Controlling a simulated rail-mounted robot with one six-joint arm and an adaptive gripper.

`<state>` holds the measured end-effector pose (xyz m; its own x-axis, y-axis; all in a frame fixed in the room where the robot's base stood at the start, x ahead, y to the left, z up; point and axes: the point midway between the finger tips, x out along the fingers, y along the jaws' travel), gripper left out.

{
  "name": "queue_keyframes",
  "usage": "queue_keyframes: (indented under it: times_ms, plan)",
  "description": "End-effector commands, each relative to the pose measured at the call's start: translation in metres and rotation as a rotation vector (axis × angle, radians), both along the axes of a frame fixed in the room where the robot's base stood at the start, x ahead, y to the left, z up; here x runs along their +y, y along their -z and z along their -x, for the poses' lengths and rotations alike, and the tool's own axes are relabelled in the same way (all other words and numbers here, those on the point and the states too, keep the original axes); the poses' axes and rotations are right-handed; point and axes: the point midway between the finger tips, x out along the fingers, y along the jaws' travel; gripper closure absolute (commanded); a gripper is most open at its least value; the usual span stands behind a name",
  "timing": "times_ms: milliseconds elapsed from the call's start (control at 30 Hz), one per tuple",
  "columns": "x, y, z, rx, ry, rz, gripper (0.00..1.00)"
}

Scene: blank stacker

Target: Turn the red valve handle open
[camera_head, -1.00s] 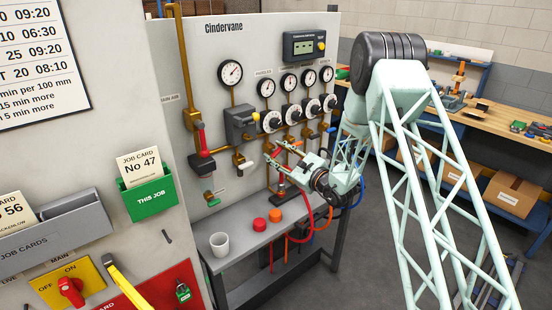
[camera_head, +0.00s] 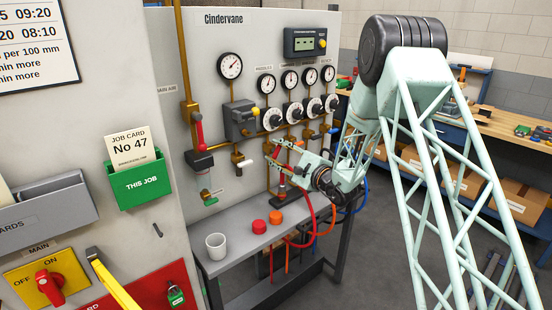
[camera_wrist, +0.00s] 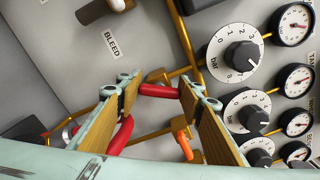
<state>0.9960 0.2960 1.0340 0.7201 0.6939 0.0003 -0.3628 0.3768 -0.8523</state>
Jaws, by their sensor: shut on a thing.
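The red valve handle (camera_wrist: 158,90) shows in the wrist view as a short red bar spanning the gap between my fingertips. Brass pipe lies close behind it. My gripper (camera_wrist: 160,88) is shut on it, with one tan-padded finger at each end of the visible bar. In the head view my gripper (camera_head: 275,152) is at the panel, below the leftmost regulator dial. There the fingers and arm hide most of the handle, and I cannot tell its turn angle.
An orange handle (camera_wrist: 182,145) is close by my right finger. Regulator knobs (camera_wrist: 241,56) and gauges (camera_wrist: 293,24) crowd the right. A red lever (camera_head: 199,131) stands on the left pipe. Below, the grey shelf (camera_head: 240,238) holds a white cup (camera_head: 216,246) and red and orange caps.

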Motion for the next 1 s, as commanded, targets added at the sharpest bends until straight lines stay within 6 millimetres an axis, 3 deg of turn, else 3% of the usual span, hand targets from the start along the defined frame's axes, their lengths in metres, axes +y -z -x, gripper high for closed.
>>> queue_keyframes:
  times_ms: [1000]
  plan:
    - [0.0007, 0.0039, 0.0008, -0.367, 0.000, 0.382, 0.76]
